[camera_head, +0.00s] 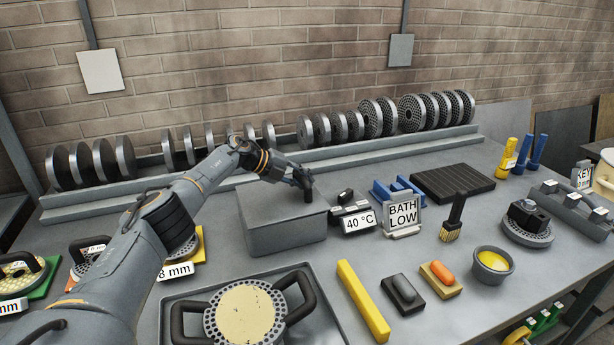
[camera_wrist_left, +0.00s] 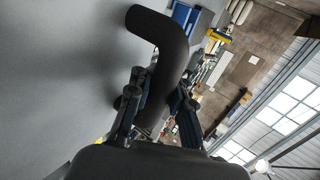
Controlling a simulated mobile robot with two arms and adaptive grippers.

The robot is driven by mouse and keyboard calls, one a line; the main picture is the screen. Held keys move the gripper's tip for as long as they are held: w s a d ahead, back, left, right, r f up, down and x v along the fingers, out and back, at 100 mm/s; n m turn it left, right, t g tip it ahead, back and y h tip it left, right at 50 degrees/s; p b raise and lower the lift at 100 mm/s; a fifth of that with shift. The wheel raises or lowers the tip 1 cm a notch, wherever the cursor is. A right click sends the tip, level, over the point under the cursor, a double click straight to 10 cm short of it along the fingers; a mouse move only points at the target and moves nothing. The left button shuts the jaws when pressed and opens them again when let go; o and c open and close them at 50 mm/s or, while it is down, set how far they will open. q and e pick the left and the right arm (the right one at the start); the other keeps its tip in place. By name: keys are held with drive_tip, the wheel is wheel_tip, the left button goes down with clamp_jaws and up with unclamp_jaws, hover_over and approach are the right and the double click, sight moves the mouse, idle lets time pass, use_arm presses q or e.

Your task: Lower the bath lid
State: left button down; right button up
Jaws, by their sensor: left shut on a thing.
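The bath is a grey box (camera_head: 288,239) at the middle of the bench. Its flat grey lid (camera_head: 262,207) lies over the top and looks about level; I cannot make out a gap at its edge. My left gripper (camera_head: 302,182) is at the lid's right side, shut on the black lid handle (camera_wrist_left: 165,35). In the left wrist view the curved handle runs between the fingers (camera_wrist_left: 158,103), with the grey lid surface (camera_wrist_left: 60,75) at the left. My right gripper is not in view.
A 40 °C display (camera_head: 357,221) and a BATH LOW sign (camera_head: 403,213) stand just right of the bath. A tray (camera_head: 335,318) with a handled die (camera_head: 244,314) lies in front. Racked dies (camera_head: 371,118) line the back. A yellow bar (camera_head: 362,300) lies front right.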

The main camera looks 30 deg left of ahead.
use_arm(q)
drive_tip(key=shift+s+a+f, duration=0.25)
drive_tip(key=shift+a+f, duration=0.2)
drive_tip(key=c, duration=1.7)
unclamp_jaws()
drive_tip(key=shift+o, duration=1.1)
drive_tip(key=shift+s+a+r, duration=0.25)
drive_tip(key=shift+r, duration=0.05)
